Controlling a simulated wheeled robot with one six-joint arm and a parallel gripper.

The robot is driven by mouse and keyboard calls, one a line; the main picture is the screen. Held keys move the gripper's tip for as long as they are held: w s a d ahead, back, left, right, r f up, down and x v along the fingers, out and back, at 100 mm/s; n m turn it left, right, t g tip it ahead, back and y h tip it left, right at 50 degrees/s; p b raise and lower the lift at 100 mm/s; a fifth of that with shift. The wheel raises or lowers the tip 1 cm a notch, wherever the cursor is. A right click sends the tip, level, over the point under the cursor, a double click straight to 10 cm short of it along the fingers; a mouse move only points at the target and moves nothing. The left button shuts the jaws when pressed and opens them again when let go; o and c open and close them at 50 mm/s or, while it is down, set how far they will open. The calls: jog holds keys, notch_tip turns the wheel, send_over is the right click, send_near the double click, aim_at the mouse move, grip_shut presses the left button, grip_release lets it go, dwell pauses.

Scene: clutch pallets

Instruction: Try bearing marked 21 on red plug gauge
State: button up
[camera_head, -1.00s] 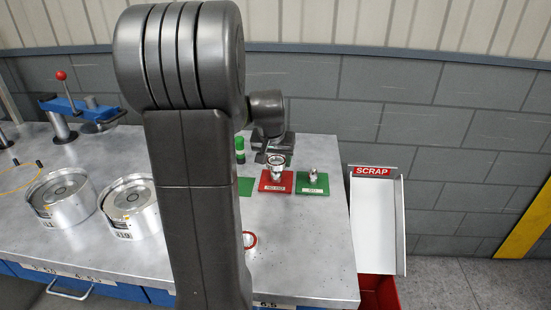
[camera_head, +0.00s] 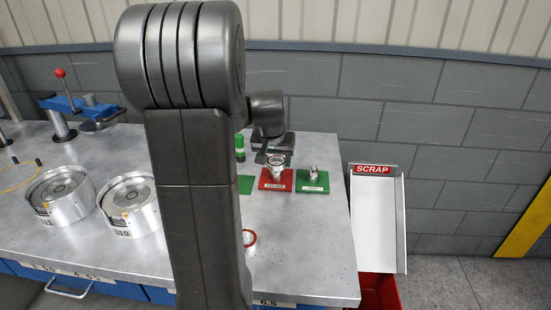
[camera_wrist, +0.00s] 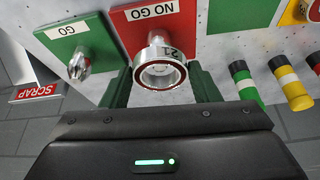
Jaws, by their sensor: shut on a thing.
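The bearing marked 21 (camera_wrist: 172,52) is a silver ring with a dark red inner edge, held between the green fingers of my gripper (camera_wrist: 160,84). In the head view the bearing (camera_head: 277,160) is over the red NO GO plate (camera_head: 265,184), in line with its plug gauge. The red plate (camera_wrist: 128,31) also shows in the wrist view. The red plate's plug is mostly hidden by the bearing, and I cannot tell whether it enters the bore. The green GO plate (camera_wrist: 62,48) with its bare metal plug gauge (camera_wrist: 80,66) stands beside it.
A white scrap chute (camera_head: 377,220) is off the bench's right end. Two large silver housings (camera_head: 62,197) are on the left of the bench, with a blue press (camera_head: 75,106) behind. A red ring (camera_head: 249,238) lies near the front.

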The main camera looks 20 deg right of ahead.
jog(key=o, duration=1.7)
notch_tip(320, 180, up, 9)
jog(key=p, duration=0.6)
jog(key=shift+p, duration=0.4)
jog(key=shift+f, duration=0.15)
notch_tip(320, 180, down, 9)
jog(key=b, duration=0.6)
jog(key=shift+r+b, duration=0.2)
jog(key=shift+b, duration=0.15)
